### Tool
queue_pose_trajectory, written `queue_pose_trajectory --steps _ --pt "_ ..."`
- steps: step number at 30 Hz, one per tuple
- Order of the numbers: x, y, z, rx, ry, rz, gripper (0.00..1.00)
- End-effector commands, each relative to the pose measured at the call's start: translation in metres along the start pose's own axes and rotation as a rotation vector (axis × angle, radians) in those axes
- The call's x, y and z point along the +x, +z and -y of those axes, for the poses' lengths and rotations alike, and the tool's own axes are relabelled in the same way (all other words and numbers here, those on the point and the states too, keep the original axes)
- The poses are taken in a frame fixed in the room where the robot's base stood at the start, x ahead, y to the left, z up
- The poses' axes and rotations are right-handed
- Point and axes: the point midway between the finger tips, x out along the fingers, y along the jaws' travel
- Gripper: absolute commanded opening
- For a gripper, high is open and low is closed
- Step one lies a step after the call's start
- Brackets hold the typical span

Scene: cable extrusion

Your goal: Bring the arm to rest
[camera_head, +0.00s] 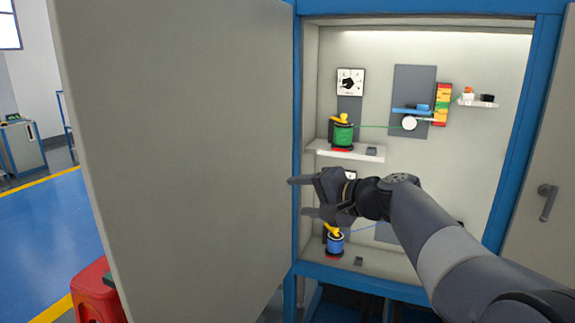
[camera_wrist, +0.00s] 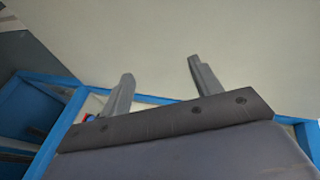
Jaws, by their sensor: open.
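My gripper (camera_head: 303,197) is in front of the left side of the open cabinet in the head view, its fingers pointing left toward the open door (camera_head: 180,150). The two fingers are apart with nothing between them. In the wrist view my gripper (camera_wrist: 160,80) also shows spread, empty fingers against a plain pale surface. My arm reaches in from the lower right and hides part of the cabinet's lower half. I cannot tell whether the fingers touch the door.
The blue-framed cabinet (camera_head: 299,60) holds a green spool (camera_head: 343,135) on an upper shelf (camera_head: 340,152) and a blue spool (camera_head: 335,243) below. A dial (camera_head: 351,81) is above the green spool. A red stool (camera_head: 93,290) stands at lower left. Blue floor (camera_head: 40,225) lies left of the door.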

Motion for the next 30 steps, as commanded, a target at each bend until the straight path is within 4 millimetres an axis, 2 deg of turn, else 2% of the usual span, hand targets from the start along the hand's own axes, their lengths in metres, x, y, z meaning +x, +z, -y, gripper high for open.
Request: queue_pose_trajectory --steps 10,19,23,30 --pt "0.000 -0.005 0.006 0.009 -0.017 -0.005 0.60" --pt "0.002 0.000 0.007 0.008 -0.014 0.003 0.60" --pt "0.006 0.015 0.008 0.006 -0.006 0.028 0.60" --pt "0.015 0.058 0.009 -0.005 0.020 0.100 0.60"
